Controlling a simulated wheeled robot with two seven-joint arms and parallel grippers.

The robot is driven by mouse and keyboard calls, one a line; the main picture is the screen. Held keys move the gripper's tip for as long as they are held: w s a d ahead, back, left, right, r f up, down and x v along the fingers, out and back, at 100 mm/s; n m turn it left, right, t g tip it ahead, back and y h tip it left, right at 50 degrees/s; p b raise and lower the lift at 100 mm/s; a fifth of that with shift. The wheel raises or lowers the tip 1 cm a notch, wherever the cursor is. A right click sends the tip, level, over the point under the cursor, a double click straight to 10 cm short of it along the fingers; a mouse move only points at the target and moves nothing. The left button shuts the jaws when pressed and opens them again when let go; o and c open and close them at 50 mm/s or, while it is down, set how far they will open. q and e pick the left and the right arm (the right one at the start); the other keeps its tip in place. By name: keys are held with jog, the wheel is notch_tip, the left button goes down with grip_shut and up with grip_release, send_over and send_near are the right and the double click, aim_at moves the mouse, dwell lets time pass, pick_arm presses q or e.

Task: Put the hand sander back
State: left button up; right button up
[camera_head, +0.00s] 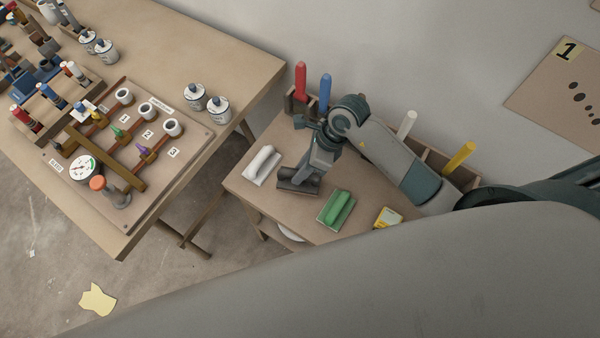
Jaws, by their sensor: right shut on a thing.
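My right gripper (309,168) reaches down over the small wooden table (262,209) and is shut on a dark grey hand sander (298,187). The sander sits at or just above the tabletop; I cannot tell whether it touches. Its upper part is partly hidden by the fingers. A white tool of similar shape (262,165) lies to its left, and a green one (337,208) to its right. My left gripper is not in view.
A wooden rack along the table's back holds upright red (300,80), blue (324,92), white (406,124) and yellow (459,157) handles. A yellow-and-white item (387,217) lies near the front right. A workbench (190,62) with a gauge panel (152,185) stands left.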

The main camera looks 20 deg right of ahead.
jog(key=shift+w+a+f, duration=0.1)
jog(key=shift+w+a, duration=0.05)
jog(key=shift+a, duration=0.05)
notch_tip(320, 180, down, 3)
jog(key=shift+f+p, duration=0.2)
jog(key=shift+p, duration=0.55)
jog(key=shift+f, duration=0.3)
jog(key=shift+f, duration=0.1)
jog(key=o, duration=0.9)
